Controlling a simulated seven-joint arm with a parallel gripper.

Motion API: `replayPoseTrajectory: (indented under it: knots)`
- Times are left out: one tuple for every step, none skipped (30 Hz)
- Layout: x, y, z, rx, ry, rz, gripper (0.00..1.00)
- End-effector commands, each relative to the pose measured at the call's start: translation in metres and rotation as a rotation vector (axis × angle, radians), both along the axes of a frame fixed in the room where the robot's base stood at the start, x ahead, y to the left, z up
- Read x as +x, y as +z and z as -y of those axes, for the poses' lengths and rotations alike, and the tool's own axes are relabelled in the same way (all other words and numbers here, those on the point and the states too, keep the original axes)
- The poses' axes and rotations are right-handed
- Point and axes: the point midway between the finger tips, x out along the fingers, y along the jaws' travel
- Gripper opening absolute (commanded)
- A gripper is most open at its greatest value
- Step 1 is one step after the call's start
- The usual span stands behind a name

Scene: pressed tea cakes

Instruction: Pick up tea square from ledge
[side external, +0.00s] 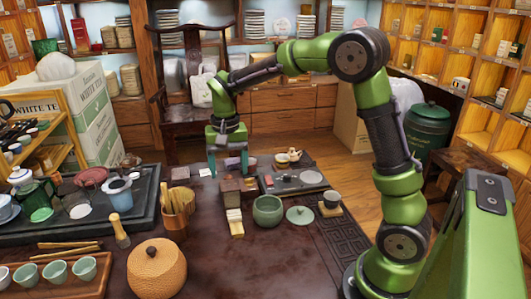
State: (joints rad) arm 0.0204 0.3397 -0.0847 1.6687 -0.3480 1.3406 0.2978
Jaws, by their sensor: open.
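My gripper (228,170) points down over the middle of the dark table, its two teal fingers apart. Just below and in front of it stand small brown blocks (230,192) close together. From their front a light wooden strip (237,231) reaches forward, with pale cream squares (234,216) at its upper end. I cannot tell which of these small pieces is the tea square or which surface is the ledge. Nothing clearly shows between the fingers, and the space behind the blocks is partly hidden.
A green bowl (267,211), its lid (300,215) and a cup (332,200) stand right of the blocks, before a grey tray (312,178). A holder of wooden tools (177,208), a round tan jar (156,268) and a tea tray (140,223) stand left. Bare table lies in front.

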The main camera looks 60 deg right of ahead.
Motion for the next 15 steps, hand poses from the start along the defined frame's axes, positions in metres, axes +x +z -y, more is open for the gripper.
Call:
replayPoseTrajectory:
  knots:
    - [-0.001,-0.013,0.0,0.001,0.001,-0.006,0.72]
    - [-0.001,-0.019,0.0,0.002,0.0,-0.006,0.72]
    - [-0.001,-0.028,0.0,0.001,0.001,-0.006,0.72]
    - [-0.002,-0.035,0.0,0.001,0.001,-0.007,0.72]
    - [-0.002,-0.042,0.0,0.001,0.001,-0.006,0.72]
    - [-0.001,-0.051,0.0,0.001,0.001,-0.006,0.72]
    - [-0.001,-0.057,0.0,0.001,0.002,-0.006,0.72]
    - [-0.001,-0.063,0.0,0.002,0.002,-0.005,0.72]
    - [-0.002,-0.07,0.0,0.003,0.001,-0.004,0.72]
    - [-0.001,-0.076,0.0,0.001,0.002,-0.004,0.72]
    - [-0.001,-0.08,0.0,0.001,0.002,-0.004,0.72]
    - [-0.001,-0.085,0.0,0.001,0.002,-0.003,0.72]
    - [-0.001,-0.089,0.0,0.001,0.002,-0.001,0.72]
    - [-0.001,-0.091,0.0,0.001,0.002,-0.001,0.72]
    - [-0.001,-0.094,0.0,0.002,0.002,-0.001,0.72]
